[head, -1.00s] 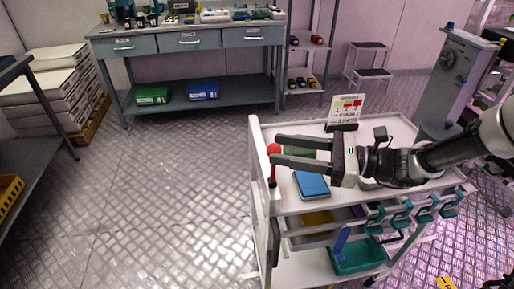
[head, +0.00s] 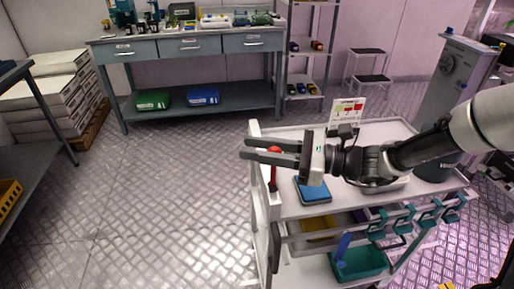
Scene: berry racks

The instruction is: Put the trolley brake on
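The white trolley (head: 290,206) stands right of centre in the head view. An upright lever with a red top (head: 273,182) rises at its left end; I take it to be the brake lever. My gripper (head: 243,147) points left over this end, and its fingers reach past the lever. The fingers are a little apart, with red showing between them. The nearer finger covers part of the lever. I cannot tell whether the fingers touch or grip it.
A blue box (head: 311,190) and a sign card (head: 346,112) are on the trolley top. A teal bin (head: 360,262) is on its lower shelf. A grey workbench (head: 190,46) stands at the back. The floor (head: 170,190) left of the trolley is clear.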

